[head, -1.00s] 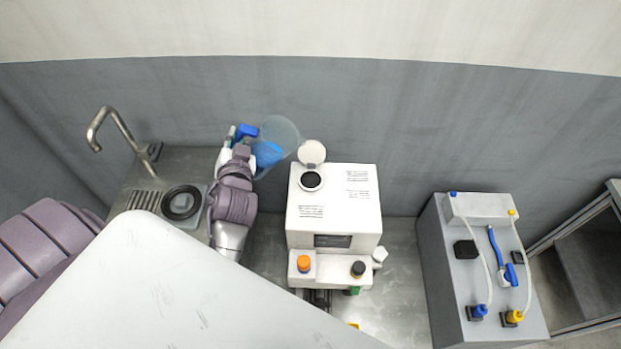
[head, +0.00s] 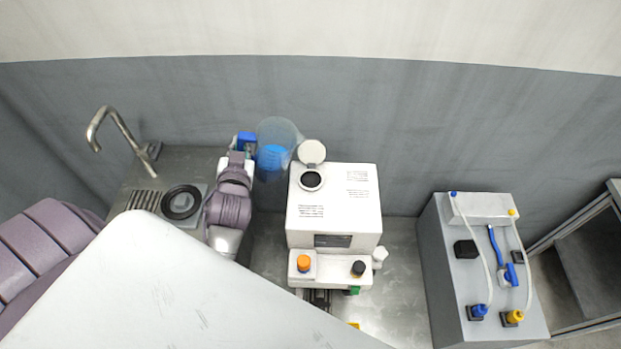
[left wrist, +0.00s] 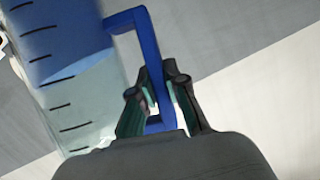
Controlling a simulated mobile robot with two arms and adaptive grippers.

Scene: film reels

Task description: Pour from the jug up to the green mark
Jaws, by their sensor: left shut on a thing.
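The clear jug (head: 279,132) with blue liquid (head: 272,158) inside and a blue handle (head: 246,139) is held up left of the white machine (head: 335,205). My left gripper (head: 241,155) is shut on the handle. In the left wrist view, the gripper's fingers (left wrist: 158,100) close around the blue handle (left wrist: 147,45), and the jug wall (left wrist: 95,115) shows black scale lines. The machine's round lid (head: 312,151) is open beside a dark round opening (head: 311,181). A small green piece (head: 354,290) shows low on the machine's front; I cannot tell whether it is the mark. My right gripper is out of view.
A tap (head: 112,125) and a round black ring (head: 181,202) are on the counter at left. A grey unit (head: 440,270) with tubes and valves stands at right. A white surface (head: 170,290) covers the lower left. The wall runs close behind the jug.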

